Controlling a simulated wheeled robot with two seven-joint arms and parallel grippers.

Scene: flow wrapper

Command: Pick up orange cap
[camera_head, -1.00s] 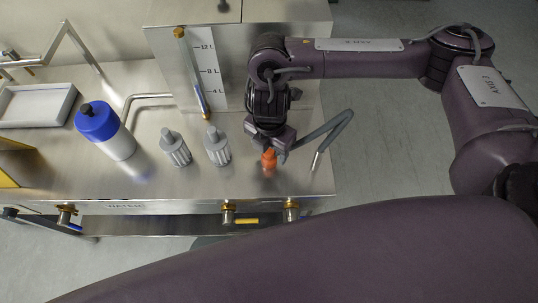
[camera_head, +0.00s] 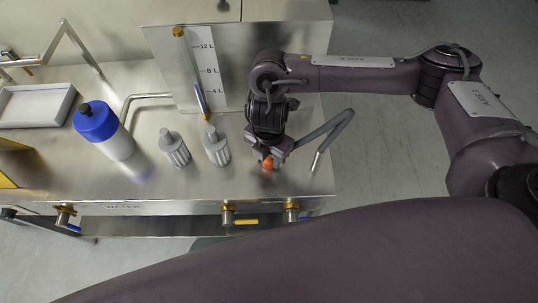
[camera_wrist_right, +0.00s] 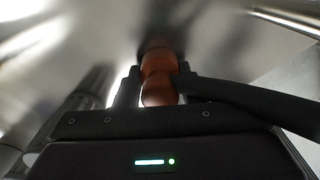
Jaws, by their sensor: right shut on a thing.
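The orange cap (camera_head: 268,163) is at the front right of the steel worktop. My right gripper (camera_head: 267,157) points down over it, with its jaws shut on the cap. In the right wrist view the cap (camera_wrist_right: 158,80) sits between the two dark fingers (camera_wrist_right: 157,88). I cannot tell whether the cap touches the worktop. My left gripper is not in view; a large dark link of mine crosses the lower part of the head view.
A blue-topped white bottle (camera_head: 112,135) and a white tray (camera_head: 38,104) are further left.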

